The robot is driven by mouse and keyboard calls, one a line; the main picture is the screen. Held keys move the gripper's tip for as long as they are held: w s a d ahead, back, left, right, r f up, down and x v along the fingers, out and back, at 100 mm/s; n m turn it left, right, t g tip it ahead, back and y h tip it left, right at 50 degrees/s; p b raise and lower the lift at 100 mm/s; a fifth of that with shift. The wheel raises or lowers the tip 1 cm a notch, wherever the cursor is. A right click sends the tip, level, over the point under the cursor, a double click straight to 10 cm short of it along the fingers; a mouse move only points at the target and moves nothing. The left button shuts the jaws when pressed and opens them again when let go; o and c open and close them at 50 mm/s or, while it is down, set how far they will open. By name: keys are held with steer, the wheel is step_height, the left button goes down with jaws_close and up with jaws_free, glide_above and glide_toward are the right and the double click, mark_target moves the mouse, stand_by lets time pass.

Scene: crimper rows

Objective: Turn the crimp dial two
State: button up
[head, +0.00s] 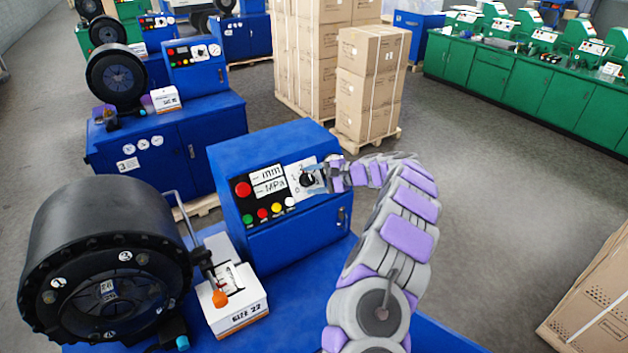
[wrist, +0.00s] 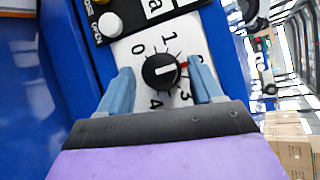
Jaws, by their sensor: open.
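The crimp dial is a black round knob (wrist: 161,71) with a short white line, on a white number plate (wrist: 143,40) on the blue control box. I can read 0, 1, 3 and 4 around it; the place between 1 and 3 is behind my right finger. A small red mark shows at the knob's right side. The white line lies roughly sideways; which number it points at is unclear. My gripper (wrist: 159,68) is open, with one blue-grey finger on each side of the knob. Contact cannot be told. In the head view my gripper (head: 317,177) covers part of the dial.
The control box (head: 262,150) also carries a red button (head: 243,189), several small coloured buttons and mm and MPa labels. A black crimper head (head: 110,250) and a white box marked SIZE 22 (head: 235,305) stand left. Stacked cartons (head: 368,85) stand behind.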

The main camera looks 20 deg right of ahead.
steer(key=v, duration=1.7)
steer(key=shift+d, duration=0.2)
steer(key=shift+s+f, duration=0.1)
steer(key=shift+s, duration=0.05)
